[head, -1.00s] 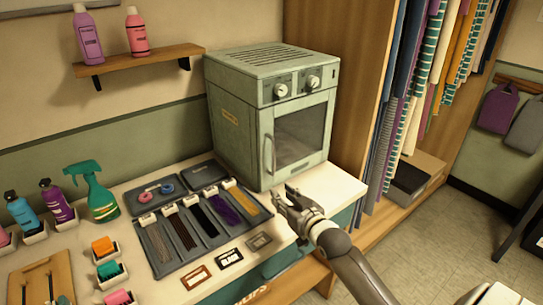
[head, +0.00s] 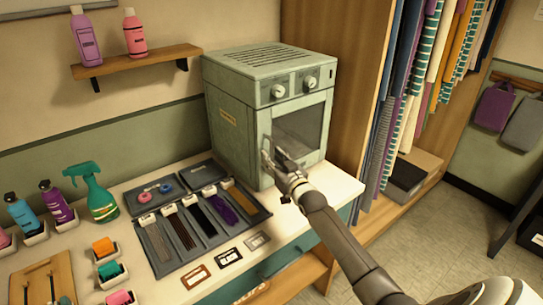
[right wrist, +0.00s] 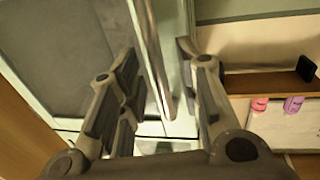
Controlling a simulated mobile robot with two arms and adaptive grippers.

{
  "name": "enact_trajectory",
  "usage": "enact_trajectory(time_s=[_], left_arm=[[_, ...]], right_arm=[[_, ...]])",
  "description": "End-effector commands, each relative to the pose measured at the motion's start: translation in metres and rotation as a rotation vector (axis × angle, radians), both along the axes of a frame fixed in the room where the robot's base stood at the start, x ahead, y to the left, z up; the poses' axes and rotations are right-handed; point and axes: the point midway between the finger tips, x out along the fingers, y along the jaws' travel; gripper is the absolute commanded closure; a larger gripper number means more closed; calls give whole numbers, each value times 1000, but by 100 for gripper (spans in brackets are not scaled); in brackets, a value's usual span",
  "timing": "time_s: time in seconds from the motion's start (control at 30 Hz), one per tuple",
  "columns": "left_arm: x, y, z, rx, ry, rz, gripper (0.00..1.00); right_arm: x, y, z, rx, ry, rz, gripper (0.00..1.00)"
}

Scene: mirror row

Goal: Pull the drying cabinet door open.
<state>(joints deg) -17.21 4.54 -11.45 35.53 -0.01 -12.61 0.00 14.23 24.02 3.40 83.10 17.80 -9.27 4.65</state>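The drying cabinet (head: 232,128) is a pale green box with two knobs, standing on the counter. Its door, with a dark window (head: 300,128), looks closed. The upright door handle (right wrist: 152,50) is on the door's left side in the head view and is partly covered there by my gripper. My right gripper (head: 273,158) is at the handle. In the right wrist view its two fingers (right wrist: 158,75) are apart, with the handle bar between them and gaps showing. My left gripper is not in view.
A dark tray (head: 170,262) with several colour swatches lies left of the cabinet. A green spray bottle (head: 92,195) and smaller bottles stand farther left. A wooden wardrobe (head: 340,60) with hanging cloths is close on the right. The counter's front right corner (head: 335,185) is clear.

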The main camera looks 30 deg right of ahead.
Motion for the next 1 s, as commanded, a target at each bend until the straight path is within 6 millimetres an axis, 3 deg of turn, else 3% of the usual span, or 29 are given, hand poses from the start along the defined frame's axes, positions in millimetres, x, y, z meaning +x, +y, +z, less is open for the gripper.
enact_trajectory(time_s=[0.2,0.5,0.77,1.0], left_arm=[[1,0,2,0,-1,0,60],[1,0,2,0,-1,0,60],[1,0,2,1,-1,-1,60],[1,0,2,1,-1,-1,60]], right_arm=[[13,-2,1,0,-1,0,68],[14,-2,0,0,0,0,68],[14,-2,0,0,0,0,99],[14,-2,0,0,0,0,100]])
